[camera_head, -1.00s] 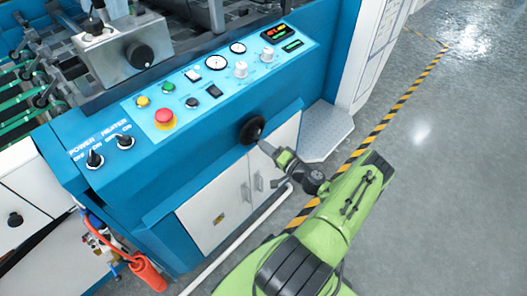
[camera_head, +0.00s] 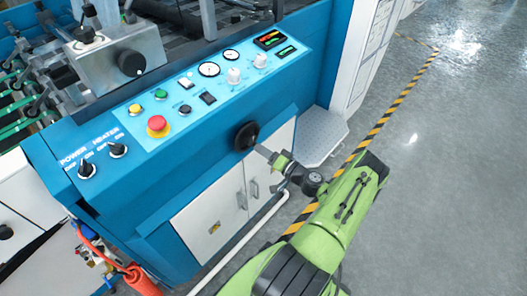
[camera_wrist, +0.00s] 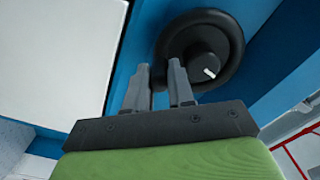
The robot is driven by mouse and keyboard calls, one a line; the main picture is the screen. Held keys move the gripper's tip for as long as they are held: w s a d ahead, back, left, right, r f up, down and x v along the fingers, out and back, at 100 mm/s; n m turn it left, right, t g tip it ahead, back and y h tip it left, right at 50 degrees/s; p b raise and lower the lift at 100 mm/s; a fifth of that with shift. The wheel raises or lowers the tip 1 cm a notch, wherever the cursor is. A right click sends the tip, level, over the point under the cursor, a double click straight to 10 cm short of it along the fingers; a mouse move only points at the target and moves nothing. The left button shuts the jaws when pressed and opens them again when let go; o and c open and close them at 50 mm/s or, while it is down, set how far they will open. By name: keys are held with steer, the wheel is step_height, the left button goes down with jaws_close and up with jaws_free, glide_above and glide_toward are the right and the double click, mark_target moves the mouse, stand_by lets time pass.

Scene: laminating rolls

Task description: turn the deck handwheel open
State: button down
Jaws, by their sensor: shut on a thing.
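The black handwheel (camera_head: 246,135) sits on the blue front face of the machine, below the control panel. In the wrist view the handwheel (camera_wrist: 212,45) is a round dark rim with a raised hub carrying a short white mark, which points to the lower right of the hub. My gripper (camera_head: 259,149) reaches the wheel from the lower right. In the wrist view my gripper (camera_wrist: 160,72) has its two fingers at the lower left of the rim, shut on it with a gap between them. The fingertips' exact contact is partly hidden.
The control panel (camera_head: 205,88) has gauges, buttons and a red emergency stop (camera_head: 157,125). White cabinet doors (camera_head: 225,200) and a white pipe (camera_head: 238,245) lie below the wheel. A grey step plate (camera_head: 318,138) stands to the right. The floor (camera_head: 440,200) beyond the striped tape is clear.

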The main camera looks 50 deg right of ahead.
steer(key=c, duration=1.2)
jaws_free()
steer(key=shift+c, duration=0.2)
steer(key=shift+s, duration=0.1)
steer(key=s+p, duration=0.2)
steer(key=s, duration=1.3)
steer(key=shift+s+d+p, duration=0.2)
steer(key=shift+s+p, duration=0.1)
steer(key=shift+p, duration=0.1)
